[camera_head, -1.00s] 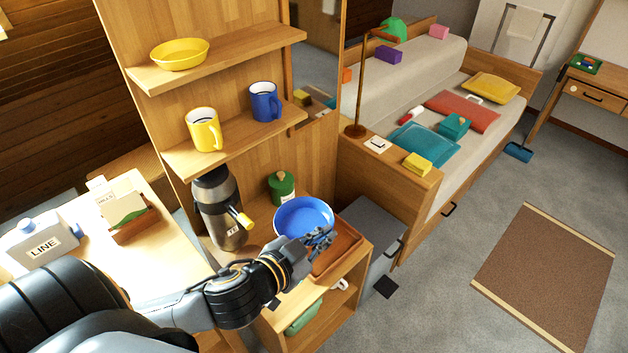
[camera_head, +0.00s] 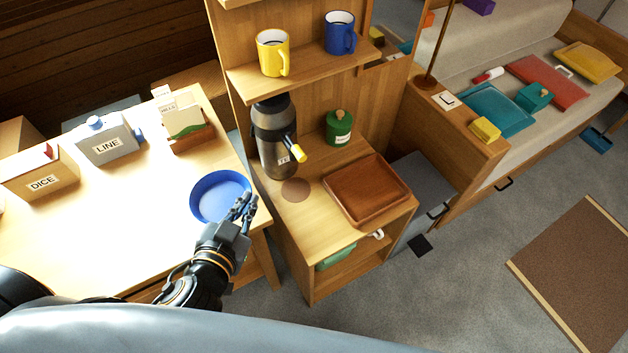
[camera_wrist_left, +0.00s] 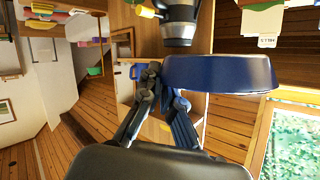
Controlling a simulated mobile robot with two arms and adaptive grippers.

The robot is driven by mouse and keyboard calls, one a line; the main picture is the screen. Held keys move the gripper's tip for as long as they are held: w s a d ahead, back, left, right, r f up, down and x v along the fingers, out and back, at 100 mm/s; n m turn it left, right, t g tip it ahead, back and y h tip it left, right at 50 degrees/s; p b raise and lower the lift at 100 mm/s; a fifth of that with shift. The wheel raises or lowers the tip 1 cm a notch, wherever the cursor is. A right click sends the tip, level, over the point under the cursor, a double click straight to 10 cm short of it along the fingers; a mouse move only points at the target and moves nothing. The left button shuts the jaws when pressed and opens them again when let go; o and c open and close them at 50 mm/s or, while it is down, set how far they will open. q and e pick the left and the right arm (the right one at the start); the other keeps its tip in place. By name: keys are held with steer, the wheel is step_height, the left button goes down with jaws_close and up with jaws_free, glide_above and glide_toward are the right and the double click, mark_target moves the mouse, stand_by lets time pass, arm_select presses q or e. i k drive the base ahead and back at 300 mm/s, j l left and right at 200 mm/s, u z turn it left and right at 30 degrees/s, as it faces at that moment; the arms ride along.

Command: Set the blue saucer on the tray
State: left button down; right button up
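The blue saucer (camera_head: 212,196) is at the right end of the white-topped table in the head view. My left gripper (camera_head: 243,207) is at its right edge and appears shut on its rim. In the left wrist view the saucer (camera_wrist_left: 220,73) shows edge-on beside my left fingers (camera_wrist_left: 163,85). I cannot tell whether it touches the table. The brown tray (camera_head: 367,189) lies empty on the low wooden cabinet, to the right of the saucer and gripper. My right gripper is not in view.
A dark flask (camera_head: 272,140) with a yellow spout and a green canister (camera_head: 339,128) stand behind the tray. A yellow mug (camera_head: 272,53) and a blue mug (camera_head: 340,33) are on the shelf above. Boxes labelled LINE (camera_head: 108,143) and DICE (camera_head: 42,178) stand on the table.

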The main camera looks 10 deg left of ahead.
mark_target(366, 190)
steer(key=i+l+u, duration=0.15)
steer(key=l+u, duration=0.3)
steer(key=l, duration=0.3)
steer(key=l+u, duration=0.5)
steer(key=l, duration=0.3)
steer(key=k+l+u, duration=0.1)
steer(key=l+u, duration=0.35)
steer(key=l, duration=0.35)
steer(key=k+l, duration=0.1)
steer(key=l, duration=0.35)
steer(key=k+l, duration=0.1)
steer(key=l, duration=0.85)
steer(key=k+u, duration=0.05)
